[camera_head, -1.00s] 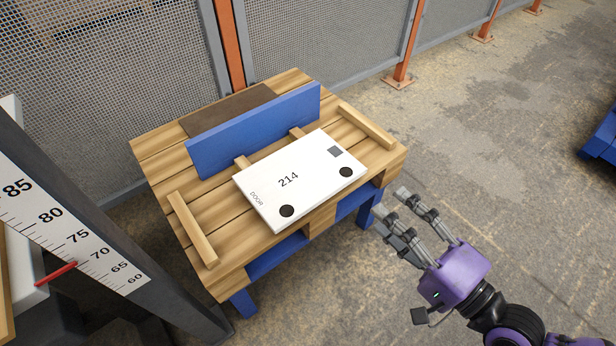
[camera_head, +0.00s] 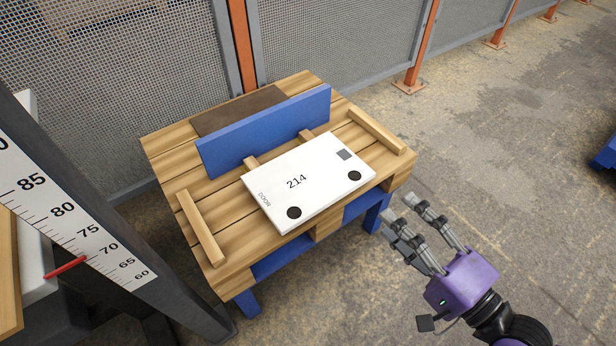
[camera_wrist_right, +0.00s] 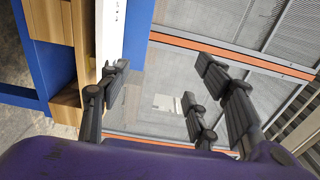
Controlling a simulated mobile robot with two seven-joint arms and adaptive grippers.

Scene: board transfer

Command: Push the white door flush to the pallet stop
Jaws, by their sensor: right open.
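The white door (camera_head: 312,193), a flat panel marked "214" and "DOOR" with two black discs and a grey square, lies on the wooden pallet (camera_head: 226,239). An upright blue board (camera_head: 265,131) stands behind it, with a gap between them where short wooden strips show. No separate part is labelled as the stop. My right gripper (camera_head: 402,222) is open and empty, off the pallet's right front corner and apart from the door. In the right wrist view its spread fingers (camera_wrist_right: 160,78) show, with a white edge, probably the door's, at upper left. My left gripper is out of view.
Wooden rails (camera_head: 201,228) and (camera_head: 375,131) run along the pallet's left and right sides. A dark brown plate (camera_head: 236,110) lies behind the blue board. A grey post with a numbered scale (camera_head: 75,232) stands at left. Mesh fencing is behind; open floor lies right.

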